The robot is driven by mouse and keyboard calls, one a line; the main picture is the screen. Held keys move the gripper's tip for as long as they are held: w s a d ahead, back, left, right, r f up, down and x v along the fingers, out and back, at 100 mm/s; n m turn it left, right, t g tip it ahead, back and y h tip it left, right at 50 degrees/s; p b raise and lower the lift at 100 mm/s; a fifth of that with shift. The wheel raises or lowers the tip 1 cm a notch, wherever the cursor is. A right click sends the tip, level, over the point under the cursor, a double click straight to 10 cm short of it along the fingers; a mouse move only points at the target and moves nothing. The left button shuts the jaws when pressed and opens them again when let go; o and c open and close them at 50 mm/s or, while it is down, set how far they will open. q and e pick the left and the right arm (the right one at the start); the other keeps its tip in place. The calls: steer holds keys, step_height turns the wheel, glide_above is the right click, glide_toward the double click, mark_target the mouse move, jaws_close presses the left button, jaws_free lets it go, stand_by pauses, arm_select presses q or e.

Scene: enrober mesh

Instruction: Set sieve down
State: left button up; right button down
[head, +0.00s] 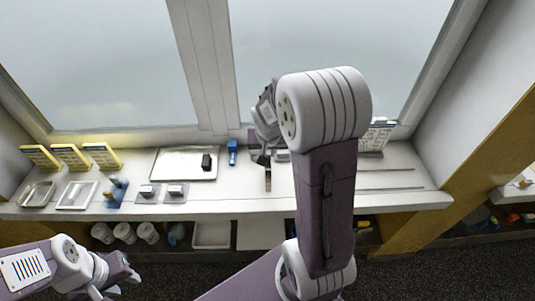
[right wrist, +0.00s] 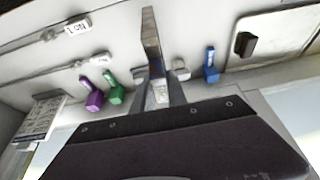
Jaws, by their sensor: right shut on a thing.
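My right gripper (head: 265,160) is over the counter, right of the blue tool (head: 232,152). In the right wrist view its fingers (right wrist: 158,92) are shut on a narrow grey-brown piece, which I take to be the sieve (right wrist: 151,38). The sieve shows as a thin upright strip, seen nearly edge-on. In the head view it is a short brown strip (head: 268,181) below the gripper, near the counter's front edge. I cannot tell whether it touches the counter. My left gripper (head: 116,281) is low at the left, empty, fingers apart.
A metal tray (head: 168,164) with a dark block (head: 206,162) lies left of the blue tool. Purple (right wrist: 93,98) and green (right wrist: 115,92) tools and labelled rods (right wrist: 78,25) show in the wrist view. Yellow signs (head: 71,156) and small trays (head: 77,196) stand far left.

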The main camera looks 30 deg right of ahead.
steer(key=shift+f, duration=0.65)
steer(key=shift+w, duration=0.15)
steer(key=shift+f, duration=0.15)
steer(key=c, duration=1.3)
jaws_free()
